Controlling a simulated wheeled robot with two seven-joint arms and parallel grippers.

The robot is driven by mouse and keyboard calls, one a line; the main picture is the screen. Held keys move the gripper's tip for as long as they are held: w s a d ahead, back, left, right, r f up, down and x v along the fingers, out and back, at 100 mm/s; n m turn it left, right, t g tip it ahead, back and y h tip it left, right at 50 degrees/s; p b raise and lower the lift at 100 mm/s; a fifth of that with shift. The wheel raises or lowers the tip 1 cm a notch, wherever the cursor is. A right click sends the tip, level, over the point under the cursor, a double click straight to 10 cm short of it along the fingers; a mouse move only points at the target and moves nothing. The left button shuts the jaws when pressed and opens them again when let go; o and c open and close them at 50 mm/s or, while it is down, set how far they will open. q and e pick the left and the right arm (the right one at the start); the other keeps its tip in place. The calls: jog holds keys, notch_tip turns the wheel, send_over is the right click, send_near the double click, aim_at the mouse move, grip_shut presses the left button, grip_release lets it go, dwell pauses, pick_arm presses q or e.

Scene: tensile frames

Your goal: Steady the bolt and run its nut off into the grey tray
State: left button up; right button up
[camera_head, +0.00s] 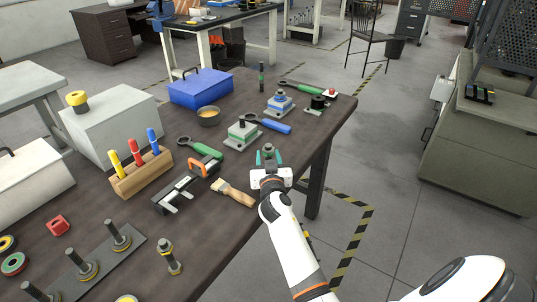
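My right gripper (268,158) is over the right edge of the table, with its arm coming up from the bottom right. Its two teal fingertips stand apart. A small grey-green piece (268,150) shows between them; I cannot tell whether it is touched. I cannot make out a grey tray. My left gripper is not in view.
Floor is free at right.

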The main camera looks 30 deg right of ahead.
jog(key=shift+r, duration=0.1)
jog(key=shift+s+a+r, duration=0.3)
jog(key=shift+s+a, duration=0.05)
jog(key=c, duration=0.9)
grip_shut()
jog(key=shift+r, duration=0.4)
pick_arm(q)
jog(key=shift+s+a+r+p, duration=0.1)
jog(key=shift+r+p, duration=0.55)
jog(key=shift+p, duration=0.05)
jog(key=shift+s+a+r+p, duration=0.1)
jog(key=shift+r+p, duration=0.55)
pick_arm(e)
notch_tip(320, 180, up, 9)
